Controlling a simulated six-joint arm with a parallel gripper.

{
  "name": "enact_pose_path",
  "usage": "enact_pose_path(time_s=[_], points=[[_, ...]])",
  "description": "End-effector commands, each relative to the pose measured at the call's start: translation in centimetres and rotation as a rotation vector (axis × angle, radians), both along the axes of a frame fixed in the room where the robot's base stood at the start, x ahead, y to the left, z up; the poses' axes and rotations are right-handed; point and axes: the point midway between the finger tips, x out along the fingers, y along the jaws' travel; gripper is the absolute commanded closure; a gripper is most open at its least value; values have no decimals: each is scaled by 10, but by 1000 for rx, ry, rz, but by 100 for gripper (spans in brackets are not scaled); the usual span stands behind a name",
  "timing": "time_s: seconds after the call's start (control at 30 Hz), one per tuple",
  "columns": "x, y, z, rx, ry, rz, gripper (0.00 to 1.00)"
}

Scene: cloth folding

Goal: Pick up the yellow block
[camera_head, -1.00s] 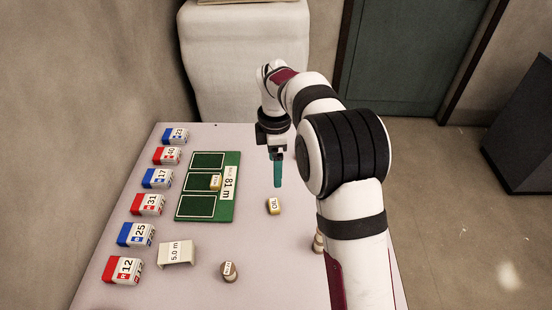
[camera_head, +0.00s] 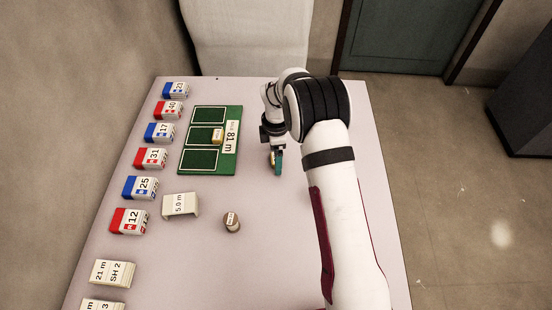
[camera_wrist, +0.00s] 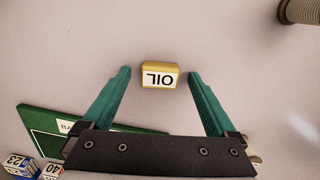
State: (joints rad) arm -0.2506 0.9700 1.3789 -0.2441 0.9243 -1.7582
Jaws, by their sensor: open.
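A yellow block labelled OIL (camera_wrist: 160,78) lies on the table in the wrist view, between the fingertips of my gripper (camera_wrist: 159,73). The teal fingers are open, with a gap on each side of the block, wider on the left. In the head view my gripper (camera_head: 277,170) points down low over the table, right of the green board, and mostly hides this block. A second small yellowish block (camera_head: 217,136) lies on the green board (camera_head: 229,160).
Red and blue boxes (camera_head: 150,158) line the table's left side. A cream 5.0 m piece (camera_head: 180,205) and a small brown cylinder (camera_head: 232,222) stand in front of the board. A ribbed cylinder (camera_wrist: 300,10) is at the wrist view's upper right. The table's front middle is clear.

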Motion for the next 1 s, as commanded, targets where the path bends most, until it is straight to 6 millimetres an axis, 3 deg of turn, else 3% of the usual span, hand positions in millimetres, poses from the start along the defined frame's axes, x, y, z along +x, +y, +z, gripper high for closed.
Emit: enact_pose_path(time_s=[0.07,0.5,0.77,1.0], points=[[0,0,0,0,0,0,18],[0,0,1,0,0,0,96],[0,0,3,0,-1,1,96],[1,0,35,1,-4,0,96]])
